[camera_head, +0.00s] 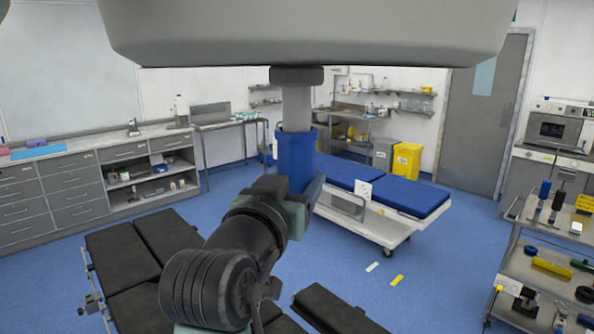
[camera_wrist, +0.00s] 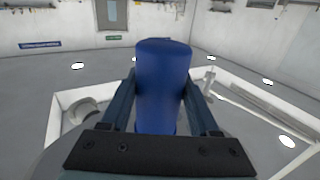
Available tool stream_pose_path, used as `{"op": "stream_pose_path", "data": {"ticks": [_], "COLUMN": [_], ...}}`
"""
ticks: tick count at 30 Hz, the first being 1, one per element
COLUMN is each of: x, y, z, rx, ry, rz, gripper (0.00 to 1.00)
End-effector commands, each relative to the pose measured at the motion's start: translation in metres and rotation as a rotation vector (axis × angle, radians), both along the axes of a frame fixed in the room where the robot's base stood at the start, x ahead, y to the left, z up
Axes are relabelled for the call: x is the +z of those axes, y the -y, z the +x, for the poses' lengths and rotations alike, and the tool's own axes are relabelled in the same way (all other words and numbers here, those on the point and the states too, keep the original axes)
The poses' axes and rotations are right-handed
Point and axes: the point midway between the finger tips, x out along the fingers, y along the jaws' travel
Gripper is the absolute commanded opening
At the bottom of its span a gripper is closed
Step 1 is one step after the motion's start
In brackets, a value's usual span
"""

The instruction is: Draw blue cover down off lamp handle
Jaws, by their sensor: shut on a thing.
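The blue cover (camera_head: 297,158) is an upright cylinder in the middle of the head view. Its upper rim surrounds the lower part of the pale grey lamp handle (camera_head: 296,107). A bare stretch of handle shows between the cover and the dark collar under the big grey lamp head (camera_head: 300,35). My gripper (camera_head: 300,185) is shut on the cover's lower part, reaching up from below. In the wrist view the cover (camera_wrist: 162,75) stands between my two fingers (camera_wrist: 162,100), one on each side. How far the handle reaches inside the cover is hidden.
Below my arm is a black padded operating table (camera_head: 122,262). Behind it stands a trolley bed with blue pads (camera_head: 415,194). An instrument cart (camera_head: 545,258) is at the right, and a drawer counter (camera_head: 55,195) at the left. The lamp head hangs close above the cover.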

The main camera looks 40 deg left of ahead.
Motion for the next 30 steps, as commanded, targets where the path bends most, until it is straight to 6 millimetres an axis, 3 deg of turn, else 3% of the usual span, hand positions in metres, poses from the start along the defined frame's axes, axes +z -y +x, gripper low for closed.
{"op": "stream_pose_path", "data": {"ticks": [30], "x": [-0.055], "y": [0.000], "z": [0.000], "rx": [0.000], "ry": [-0.003], "rz": [-0.001], "gripper": [0.22]}}
